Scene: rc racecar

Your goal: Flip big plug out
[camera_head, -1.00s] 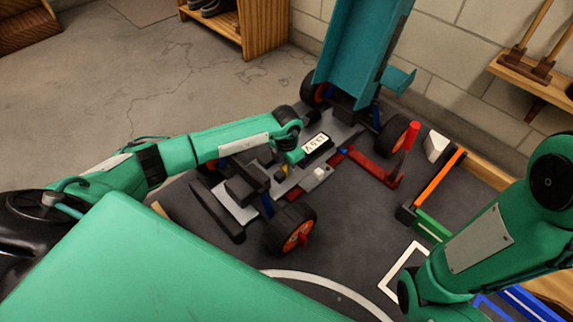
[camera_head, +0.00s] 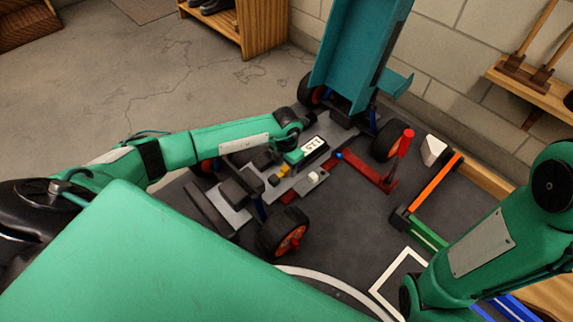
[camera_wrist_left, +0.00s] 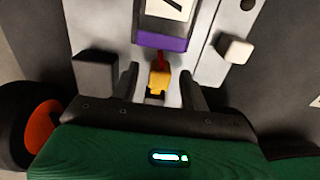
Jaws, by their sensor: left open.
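The racecar (camera_head: 240,193) stands on the dark mat, its teal body cover (camera_head: 345,50) raised at the back. A white-labelled battery (camera_head: 313,148) lies on its chassis. In the left wrist view, a small yellow plug (camera_wrist_left: 159,82), which I take as the big plug, sits at the end of a short red lead below the battery's purple end (camera_wrist_left: 162,41). It also shows in the head view (camera_head: 284,171). My left gripper (camera_wrist_left: 158,76) is open, with one finger on each side of the yellow plug. Contact cannot be told. My right gripper is out of view.
A white knob (camera_wrist_left: 236,50) and a dark block (camera_wrist_left: 95,72) flank the left gripper. A red jack-like tool (camera_head: 375,172) with an upright handle lies right of the car. Orange (camera_head: 436,183) and green (camera_head: 428,233) bars lie farther right.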

